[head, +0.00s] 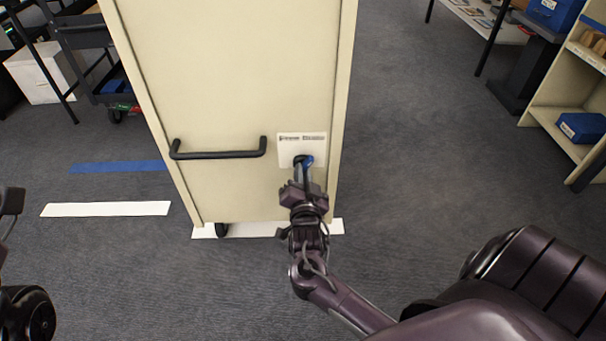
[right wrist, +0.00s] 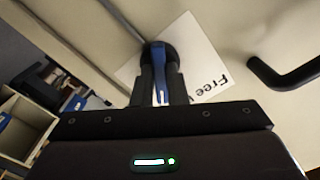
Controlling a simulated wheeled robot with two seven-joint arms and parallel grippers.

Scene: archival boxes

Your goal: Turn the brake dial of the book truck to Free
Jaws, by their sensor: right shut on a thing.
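The book truck (head: 225,70) is a tall cream cabinet with a white label plate (head: 287,150) low on its right side. The brake dial (head: 308,160) on that plate has a blue grip. In the right wrist view the blue grip (right wrist: 159,68) sits between my fingers in front of a round black hub, and the word "Free" reads upside down on the plate (right wrist: 204,62). My right gripper (head: 303,170) is shut on the dial and hides part of it. The dial's setting cannot be told. At the left edge, part of my left gripper (head: 11,201) shows; its jaws are unclear.
A black handle bar (head: 217,154) sticks out left of the plate. White and blue floor strips (head: 105,209) lie left of the truck. A dark cart (head: 85,45) stands behind left. Shelves (head: 560,100) stand at the right. The grey floor between is clear.

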